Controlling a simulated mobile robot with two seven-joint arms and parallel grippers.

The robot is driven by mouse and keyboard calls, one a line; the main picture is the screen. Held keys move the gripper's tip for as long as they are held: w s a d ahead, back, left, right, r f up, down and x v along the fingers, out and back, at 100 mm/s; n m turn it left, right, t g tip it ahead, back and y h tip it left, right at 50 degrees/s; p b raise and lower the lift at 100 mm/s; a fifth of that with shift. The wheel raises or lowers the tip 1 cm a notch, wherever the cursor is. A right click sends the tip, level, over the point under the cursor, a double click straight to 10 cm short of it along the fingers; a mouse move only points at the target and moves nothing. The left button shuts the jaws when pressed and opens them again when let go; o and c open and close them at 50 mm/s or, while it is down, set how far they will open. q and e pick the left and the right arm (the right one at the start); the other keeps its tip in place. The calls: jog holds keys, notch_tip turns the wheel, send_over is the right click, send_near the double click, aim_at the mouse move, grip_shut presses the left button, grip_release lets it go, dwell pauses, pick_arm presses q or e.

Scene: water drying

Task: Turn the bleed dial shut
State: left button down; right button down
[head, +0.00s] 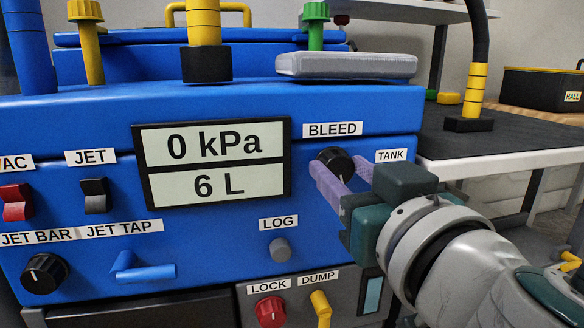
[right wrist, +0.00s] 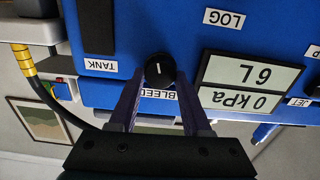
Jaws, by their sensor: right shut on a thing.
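The bleed dial (head: 333,161) is a round black knob with a white mark, on the blue front panel under the BLEED label (head: 332,129). In the right wrist view the dial (right wrist: 160,69) sits between the tips of two purple fingers, its white mark nearly in line with them. My right gripper (head: 340,172) is shut on the dial, with a finger on either side of it. The gripper partly covers the dial in the head view. The display (head: 213,161) reads 0 kPa and 6 L. My left gripper is not in view.
Left of the display are a red switch (head: 18,201), a black switch (head: 95,196) and the jet bar dial (head: 44,273). Below are a grey LOG button (head: 279,250), a red LOCK knob (head: 270,311) and a yellow DUMP lever (head: 321,308). A black case (head: 543,90) stands at right.

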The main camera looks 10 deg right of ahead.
jog(key=n+p, duration=0.1)
jog(key=n, duration=0.3)
jog(key=n+p, duration=0.1)
jog(key=n, duration=0.3)
jog(key=shift+a+n, duration=0.15)
jog(key=shift+n, duration=0.25)
jog(key=n, duration=0.4)
jog(key=shift+n+p, duration=0.3)
jog(key=shift+p, duration=0.1)
jog(key=n, duration=0.3)
jog(key=shift+a+f+n+p, duration=0.1)
jog(key=shift+n+p, duration=0.2)
jog(key=shift+p, duration=0.1)
jog(key=n+p, duration=0.1)
jog(key=n, duration=0.3)
jog(key=shift+n, duration=0.3)
jog(key=n+p, duration=0.1)
jog(key=n, duration=0.2)
jog(key=shift+f+n, duration=0.15)
jog(key=shift+n, duration=0.15)
jog(key=n+p, duration=0.1)
jog(key=n, duration=0.2)
jog(key=shift+n, duration=0.3)
jog(key=shift+d+f+n+p, duration=0.1)
jog(key=shift+n+p, duration=0.2)
jog(key=shift+n, duration=0.6)
jog(key=shift+d+f+n+p, duration=0.1)
jog(key=shift+n+p, duration=0.2)
jog(key=shift+n, duration=0.6)
